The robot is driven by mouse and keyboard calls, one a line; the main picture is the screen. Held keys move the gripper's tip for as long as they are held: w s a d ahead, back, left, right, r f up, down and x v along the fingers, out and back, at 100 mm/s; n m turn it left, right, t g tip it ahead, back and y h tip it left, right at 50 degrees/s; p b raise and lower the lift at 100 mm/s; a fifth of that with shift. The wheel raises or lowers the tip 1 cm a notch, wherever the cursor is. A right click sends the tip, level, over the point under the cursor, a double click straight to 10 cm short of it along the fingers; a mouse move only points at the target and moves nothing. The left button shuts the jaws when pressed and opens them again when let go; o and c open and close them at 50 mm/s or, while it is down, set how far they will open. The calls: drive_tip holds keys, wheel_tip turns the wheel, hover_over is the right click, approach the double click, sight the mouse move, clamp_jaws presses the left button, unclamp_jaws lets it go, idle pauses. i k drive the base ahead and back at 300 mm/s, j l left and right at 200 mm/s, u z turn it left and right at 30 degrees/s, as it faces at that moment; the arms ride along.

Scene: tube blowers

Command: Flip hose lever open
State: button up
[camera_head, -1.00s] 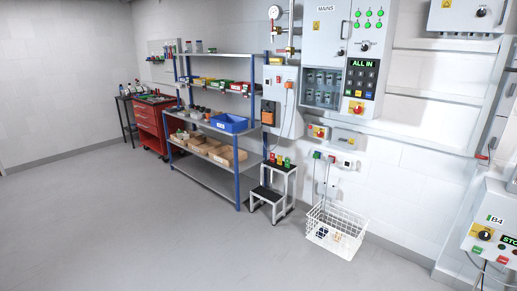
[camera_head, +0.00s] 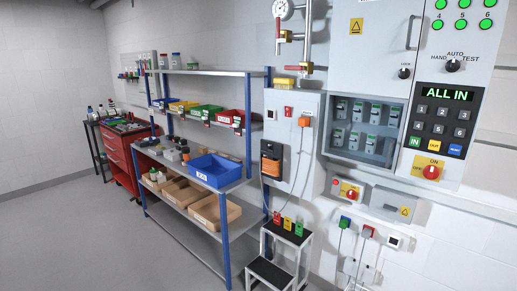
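No hose is clearly seen, and no part is clearly marked as the hose lever. A metal pipe (camera_head: 307,30) with a round gauge (camera_head: 283,9) runs down the wall at the top middle. A small red part, perhaps a valve lever (camera_head: 278,27), stands upright left of the pipe below the gauge. It is too small to tell if it is open or shut. My gripper is out of view.
Blue-framed shelving (camera_head: 223,235) with bins stands left of the pipe. A step stool (camera_head: 287,237) stands below, near a white wall panel (camera_head: 291,140). A grey control cabinet (camera_head: 375,60) is on the right. The floor (camera_head: 90,235) at left is clear.

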sight(278, 36)
drive_tip(key=i+l+u, duration=0.1)
drive_tip(key=i, duration=1.25)
